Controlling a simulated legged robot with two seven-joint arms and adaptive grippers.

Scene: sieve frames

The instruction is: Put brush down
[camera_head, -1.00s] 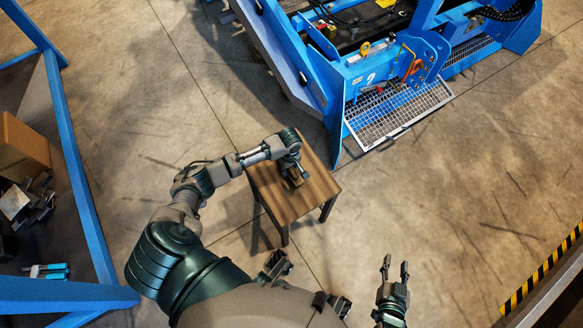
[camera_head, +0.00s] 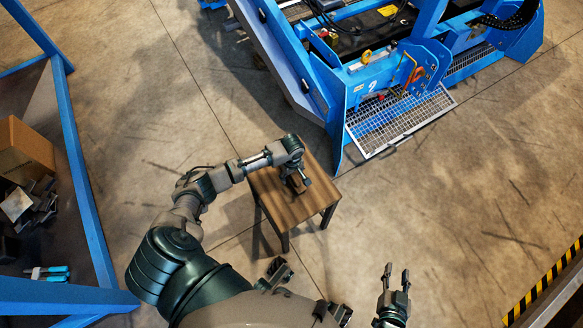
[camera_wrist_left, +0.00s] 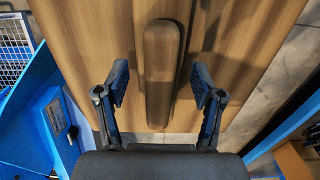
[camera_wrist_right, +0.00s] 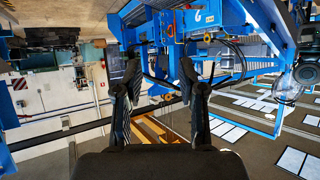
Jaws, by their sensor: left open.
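The brush shows in the left wrist view as a long, rounded brown wooden body (camera_wrist_left: 160,75). It lies on the small wooden table (camera_head: 276,205), and its bristles are not visible. My left gripper (camera_head: 297,182) is low over the tabletop in the head view. In the left wrist view its two fingers (camera_wrist_left: 160,88) are apart, one on each side of the brush, with a gap to it on both sides. My right gripper (camera_head: 396,274) is open and empty, held out to the right of the table, with nothing between its fingers in the right wrist view (camera_wrist_right: 160,82).
A blue machine with a metal grate (camera_head: 400,120) stands just behind and right of the table. A blue-framed shelf (camera_head: 80,175) with a cardboard box (camera_head: 24,150) is at the left. Open concrete floor lies to the right, up to a yellow-black striped edge (camera_head: 545,282).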

